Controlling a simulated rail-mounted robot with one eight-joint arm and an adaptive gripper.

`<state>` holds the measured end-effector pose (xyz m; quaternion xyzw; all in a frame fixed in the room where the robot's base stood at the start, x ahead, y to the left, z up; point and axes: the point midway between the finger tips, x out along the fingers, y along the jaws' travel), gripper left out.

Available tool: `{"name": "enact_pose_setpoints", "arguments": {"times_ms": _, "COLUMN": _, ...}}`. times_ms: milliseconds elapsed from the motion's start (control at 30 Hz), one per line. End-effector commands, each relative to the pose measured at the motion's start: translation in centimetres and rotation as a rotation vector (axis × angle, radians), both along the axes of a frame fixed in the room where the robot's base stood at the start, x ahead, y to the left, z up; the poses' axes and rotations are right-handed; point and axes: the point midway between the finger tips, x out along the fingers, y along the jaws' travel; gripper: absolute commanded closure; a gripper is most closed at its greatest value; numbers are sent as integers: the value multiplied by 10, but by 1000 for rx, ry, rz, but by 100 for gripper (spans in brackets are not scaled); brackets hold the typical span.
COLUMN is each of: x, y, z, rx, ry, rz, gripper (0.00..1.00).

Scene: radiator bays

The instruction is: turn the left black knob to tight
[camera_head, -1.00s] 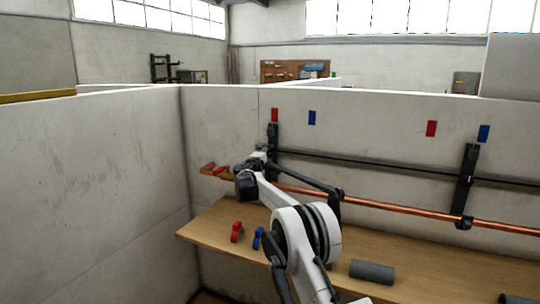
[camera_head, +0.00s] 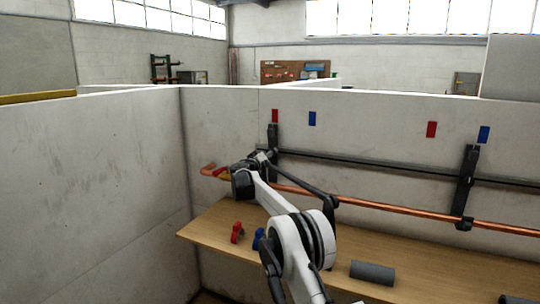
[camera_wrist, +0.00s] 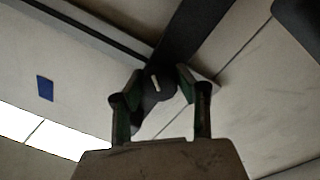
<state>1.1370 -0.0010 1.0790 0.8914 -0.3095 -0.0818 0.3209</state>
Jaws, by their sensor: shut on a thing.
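The left black knob (camera_wrist: 154,88) is a dark round knob with a short white mark on its face, in the middle of the wrist view. My gripper (camera_wrist: 157,84) has its two green-black fingers on either side of the knob and is shut on it. In the head view my gripper (camera_head: 262,158) is at the left black bracket (camera_head: 273,134) on the wall. The knob itself is hidden there behind my gripper and wrist.
A copper pipe (camera_head: 400,209) and a dark rail (camera_head: 400,167) run along the wall to a right bracket (camera_head: 467,180). Below, a wooden bench (camera_head: 205,234) carries a red clamp-like piece (camera_head: 237,232), a blue one (camera_head: 258,238) and a grey cylinder (camera_head: 372,272).

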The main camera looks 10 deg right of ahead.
Motion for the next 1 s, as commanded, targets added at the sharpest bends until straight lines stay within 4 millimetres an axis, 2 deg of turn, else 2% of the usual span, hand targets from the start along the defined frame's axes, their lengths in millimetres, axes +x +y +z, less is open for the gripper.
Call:
{"name": "enact_pose_setpoints", "arguments": {"times_ms": 500, "x": 0, "y": 1, "z": 0, "rx": 265, "ry": -181, "rz": 0, "gripper": 96}}
{"name": "enact_pose_setpoints", "arguments": {"times_ms": 1000, "x": 0, "y": 0, "z": 0, "rx": 308, "ry": -212, "rz": 0, "gripper": 96}}
